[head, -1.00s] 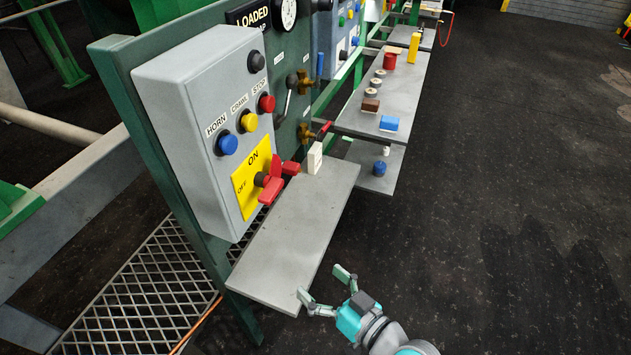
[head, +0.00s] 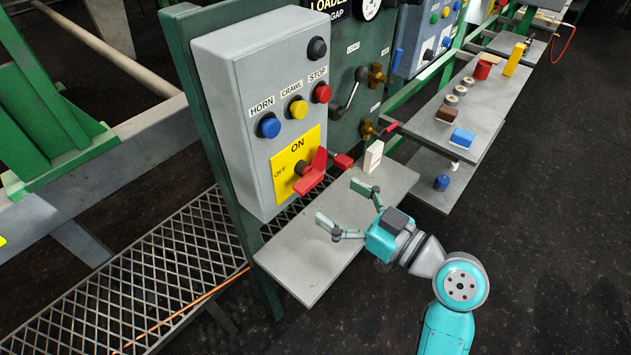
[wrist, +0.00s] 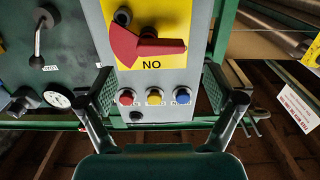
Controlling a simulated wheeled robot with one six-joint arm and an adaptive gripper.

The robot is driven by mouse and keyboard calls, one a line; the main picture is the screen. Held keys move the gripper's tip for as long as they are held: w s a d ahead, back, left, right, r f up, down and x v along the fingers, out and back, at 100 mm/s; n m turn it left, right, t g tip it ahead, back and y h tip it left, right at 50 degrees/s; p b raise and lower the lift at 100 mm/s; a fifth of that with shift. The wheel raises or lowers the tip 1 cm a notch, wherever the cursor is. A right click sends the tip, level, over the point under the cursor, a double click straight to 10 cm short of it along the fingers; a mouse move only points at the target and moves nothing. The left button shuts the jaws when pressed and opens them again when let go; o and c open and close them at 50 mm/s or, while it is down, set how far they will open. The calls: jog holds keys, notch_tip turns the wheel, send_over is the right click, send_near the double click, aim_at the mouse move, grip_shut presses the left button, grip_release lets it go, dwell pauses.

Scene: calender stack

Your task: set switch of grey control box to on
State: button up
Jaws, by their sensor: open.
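The grey control box (head: 238,105) is fixed to a green panel. Its yellow plate (head: 290,160) carries ON at the top and OFF at the left. The red switch handle (head: 312,172) stands out from this plate. In the wrist view, which is upside down, the handle (wrist: 150,45) lies sideways, with the ON label uncovered beside it. My gripper (head: 343,205) is open and empty in front of the box, above the shelf, apart from the handle. The wrist view shows its fingers (wrist: 155,88) spread wide with the box between them in the picture.
Blue (head: 269,126), yellow (head: 298,107) and red (head: 322,93) buttons sit above the plate. A grey shelf (head: 310,265) lies below the box, with a white block (head: 373,157) on it. A red-handled valve (head: 380,128) is to the right. Dark floor (head: 540,220) is clear at right.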

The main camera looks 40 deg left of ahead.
aim_at(314, 185)
jog(key=a, duration=0.6)
jog(key=shift+w+a, duration=0.25)
jog(key=shift+a, duration=0.1)
jog(key=c, duration=1.1)
